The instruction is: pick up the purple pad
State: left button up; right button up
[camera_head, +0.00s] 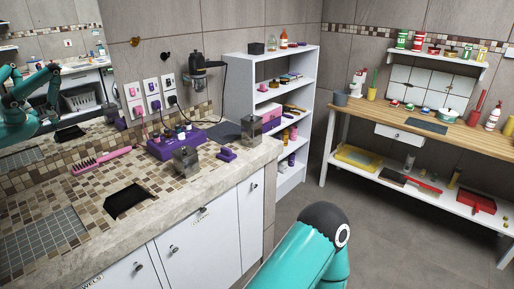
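A small purple block (226,155) lies on the tiled counter near its right front part. It may be the purple pad, but it is too small to be sure. A larger purple holder (176,143) with several small items on it stands to its left, behind a grey metal cube. A teal arm link of mine enters at the bottom, right of the counter, but no gripper shows on it. Neither of my grippers is directly in view. Teal arm parts at the far left appear to be a mirror reflection.
The counter (158,205) also holds a pink comb (100,160), a black tray (126,201), a grey metal cube (186,162) and another metal box (251,131). A white shelf (238,82) and a wooden workbench (455,133) stand beyond. The floor between is clear.

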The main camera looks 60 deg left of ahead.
aim_at(226, 154)
jog(key=z, duration=0.25)
jog(key=i, duration=0.75)
jog(key=u, duration=2.3)
jog(key=i, duration=0.9)
